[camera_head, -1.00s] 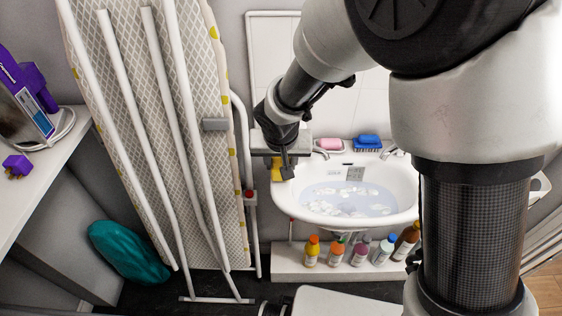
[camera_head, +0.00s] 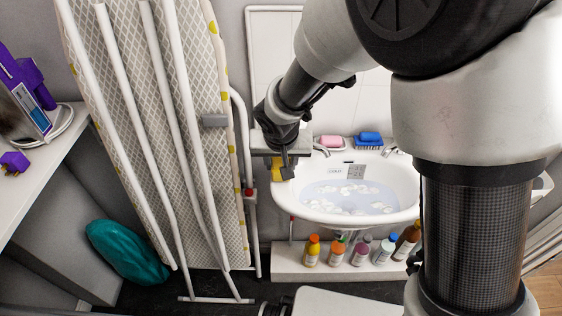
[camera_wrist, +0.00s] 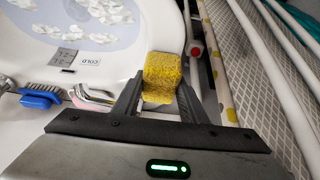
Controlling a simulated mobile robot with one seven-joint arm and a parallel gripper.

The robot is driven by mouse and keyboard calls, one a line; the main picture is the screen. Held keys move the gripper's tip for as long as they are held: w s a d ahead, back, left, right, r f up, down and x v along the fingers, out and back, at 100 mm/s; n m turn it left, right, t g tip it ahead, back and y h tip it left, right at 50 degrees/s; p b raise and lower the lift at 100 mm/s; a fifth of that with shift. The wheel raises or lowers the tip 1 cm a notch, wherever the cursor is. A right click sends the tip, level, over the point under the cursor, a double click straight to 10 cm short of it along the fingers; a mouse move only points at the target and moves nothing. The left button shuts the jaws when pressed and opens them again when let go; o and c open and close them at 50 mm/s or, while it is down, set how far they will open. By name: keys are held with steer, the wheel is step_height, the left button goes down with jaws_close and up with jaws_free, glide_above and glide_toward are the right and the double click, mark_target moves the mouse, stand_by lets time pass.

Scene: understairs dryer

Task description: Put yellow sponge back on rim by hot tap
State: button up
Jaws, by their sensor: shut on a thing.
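The yellow sponge (camera_wrist: 164,72) is between the two fingers of my gripper (camera_wrist: 160,98) in the wrist view. My gripper is shut on it. In the head view the sponge (camera_head: 276,171) shows partly behind my gripper (camera_head: 284,172), at the left edge of the white basin (camera_head: 290,198). I cannot tell whether it touches the rim. A left tap (camera_head: 321,149) and a right tap (camera_head: 390,150) stand on the back rim. A label reading COLD (camera_wrist: 90,62) is on the basin's inner back wall, on the left tap's side. I see no legible hot label.
A pink soap (camera_head: 331,142) and a blue brush (camera_head: 369,138) lie on the back rim. A folded ironing board (camera_head: 200,130) leans close left of my gripper. Several bottles (camera_head: 337,250) stand below the basin. The basin holds water with white suds or cloth.

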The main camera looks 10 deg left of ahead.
steer(key=shift+f, duration=0.15)
steer(key=o, duration=1.2)
steer(key=p+v, duration=0.3)
steer(key=v, duration=1.4)
steer(key=shift+r, duration=0.25)
steer(key=s+d+r+m, duration=0.1)
steer(key=s+d+r, duration=0.2)
steer(key=d, duration=0.5)
steer(key=s+d+r+m+t+h, duration=0.1)
steer(key=s+d+r, duration=0.25)
steer(key=d, duration=0.55)
steer(key=s+d+r+m, duration=0.15)
steer(key=s+d, duration=0.25)
steer(key=d, duration=0.4)
steer(key=shift+n, duration=0.35)
steer(key=r+p, duration=0.5)
steer(key=r, duration=0.1)
steer(key=r+p, duration=0.5)
steer(key=p, duration=0.1)
steer(key=r+p, duration=0.6)
steer(key=shift+s+d+r, duration=0.25)
steer(key=shift+r, duration=0.1)
